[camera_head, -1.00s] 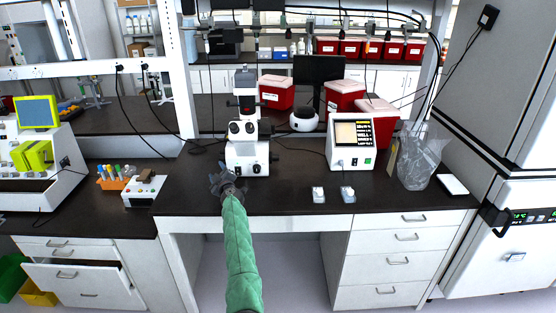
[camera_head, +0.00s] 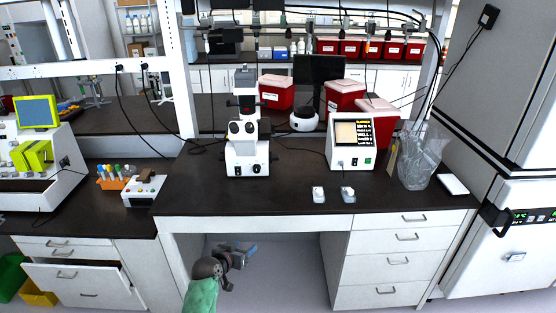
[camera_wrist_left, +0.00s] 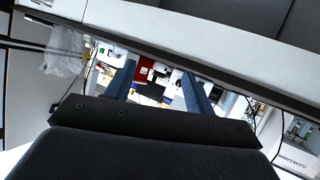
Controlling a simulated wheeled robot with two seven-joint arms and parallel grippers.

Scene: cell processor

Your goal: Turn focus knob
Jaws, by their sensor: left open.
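A white and black microscope (camera_head: 247,155) stands upright on the dark bench. Small knobs show low on its base, but they are too small to tell which is the focus knob. My left gripper (camera_head: 250,250) is below and in front of the bench's front edge, well apart from the microscope. In the left wrist view its two blue fingers (camera_wrist_left: 160,85) are spread with nothing held between them. The microscope cannot be made out in the left wrist view. My right gripper is not in view.
The bench top (camera_head: 280,195) is clear in front of the microscope. A white device with a screen (camera_head: 351,145) stands to its right, with two small boxes (camera_head: 333,194) before it. An orange tube rack (camera_head: 115,180) is at left. The bench's front edge lies between my gripper and the microscope.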

